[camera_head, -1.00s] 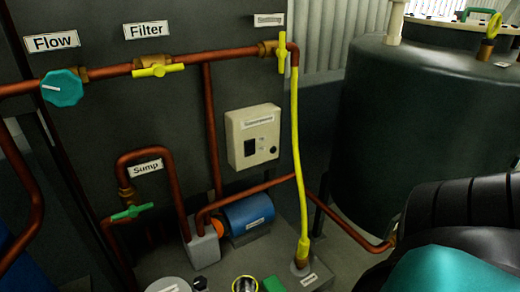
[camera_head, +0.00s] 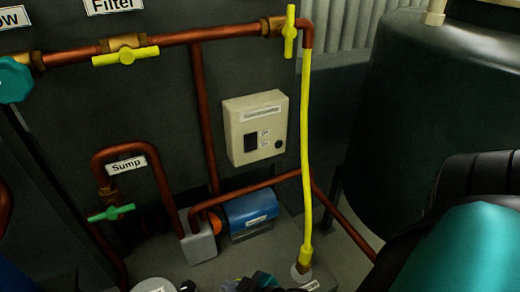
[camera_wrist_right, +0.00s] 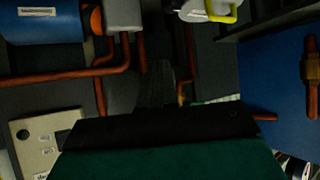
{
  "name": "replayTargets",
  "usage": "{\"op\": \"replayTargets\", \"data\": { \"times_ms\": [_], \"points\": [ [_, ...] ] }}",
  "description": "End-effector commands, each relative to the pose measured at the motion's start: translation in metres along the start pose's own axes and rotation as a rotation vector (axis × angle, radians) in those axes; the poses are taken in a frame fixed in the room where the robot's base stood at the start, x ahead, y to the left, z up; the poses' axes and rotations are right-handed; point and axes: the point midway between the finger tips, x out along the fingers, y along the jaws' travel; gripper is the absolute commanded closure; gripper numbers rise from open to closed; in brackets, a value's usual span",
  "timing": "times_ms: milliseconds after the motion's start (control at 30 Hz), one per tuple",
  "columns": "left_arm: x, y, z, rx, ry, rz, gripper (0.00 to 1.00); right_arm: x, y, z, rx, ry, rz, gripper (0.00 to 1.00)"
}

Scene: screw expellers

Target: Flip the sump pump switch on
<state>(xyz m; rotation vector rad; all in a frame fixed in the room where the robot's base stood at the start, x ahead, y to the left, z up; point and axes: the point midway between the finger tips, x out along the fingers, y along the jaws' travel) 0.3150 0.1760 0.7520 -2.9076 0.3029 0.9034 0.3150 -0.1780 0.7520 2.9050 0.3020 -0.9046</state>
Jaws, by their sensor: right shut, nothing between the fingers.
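The sump pump box (camera_head: 256,127) is cream, with a label strip, a black rocker switch (camera_head: 251,144) and a round black knob on its face. I cannot tell which way the rocker is set. In the right wrist view, the box (camera_wrist_right: 38,140) appears upside down at lower left, partly covered by my gripper body. My right gripper (camera_wrist_right: 155,85) is shut and empty there, apart from the box. In the head view, my black and teal right arm comes in at lower right, and its fingertips are not clear. My left gripper is not in view.
A yellow hose (camera_head: 305,150) hangs just right of the box. Copper pipes (camera_head: 206,120) run left of and below it. A blue motor (camera_head: 250,212) lies below, and a dark tank (camera_head: 425,110) stands at right. The box's front looks clear.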

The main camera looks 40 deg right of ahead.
Motion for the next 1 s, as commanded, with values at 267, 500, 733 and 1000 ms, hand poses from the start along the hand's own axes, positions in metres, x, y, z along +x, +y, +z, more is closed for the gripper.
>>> {"op": "replayTargets", "data": {
  "times_ms": [267,500,733,1000],
  "points": [
    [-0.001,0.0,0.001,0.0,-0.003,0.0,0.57,0.0,0.0,0.0,0.0,0.0,-0.001,1.0],
    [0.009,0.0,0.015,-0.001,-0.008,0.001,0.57,0.008,0.027,-0.008,-0.123,0.034,0.056,1.0],
    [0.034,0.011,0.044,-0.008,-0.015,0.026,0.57,0.008,0.127,-0.054,-0.607,0.104,0.309,1.0],
    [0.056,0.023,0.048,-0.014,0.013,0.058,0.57,-0.034,0.209,-0.103,-1.129,0.044,0.621,1.0]
  ]
}}
